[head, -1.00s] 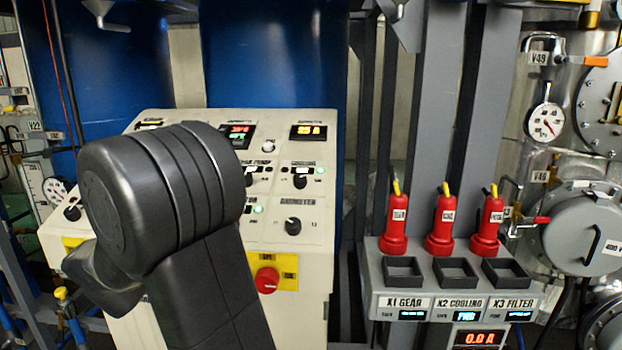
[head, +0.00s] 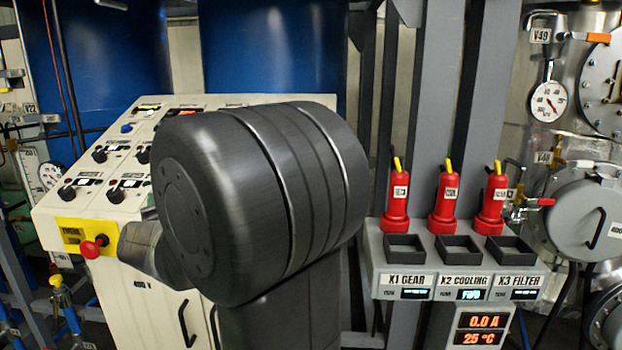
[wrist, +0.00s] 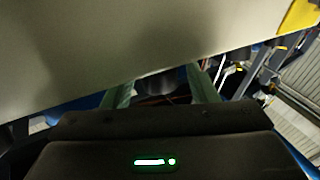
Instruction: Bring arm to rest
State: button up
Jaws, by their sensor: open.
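My dark arm (head: 255,200) stands large in front of the cream control panel (head: 70,205) in the head view and hides its middle and right side. My gripper is hidden behind the arm there. In the wrist view my gripper (wrist: 160,88) shows two greenish fingers spread apart. I see nothing held between them. A large pale surface (wrist: 90,50), close to the fingers, fills the upper left of the wrist view. I cannot tell for sure what it is.
A red button on a yellow plate (head: 94,246) juts from the panel's left. On the right are several red plugs (head: 395,205) on a grey socket box (head: 372,262), a pressure gauge (head: 548,101) and a round grey hatch (head: 580,230). Blue tanks (head: 275,50) stand behind.

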jog(key=shift+n+g+y, duration=0.9)
jog(key=shift+n+g, duration=0.1)
jog(key=shift+n, duration=0.1)
jog(key=shift+r+n+g+y+p, duration=0.15)
jog(key=shift+n+g+y+p, duration=0.65)
jog(key=shift+p, duration=0.8)
jog(key=shift+n+g+p, duration=0.3)
jog(key=shift+p, duration=0.25)
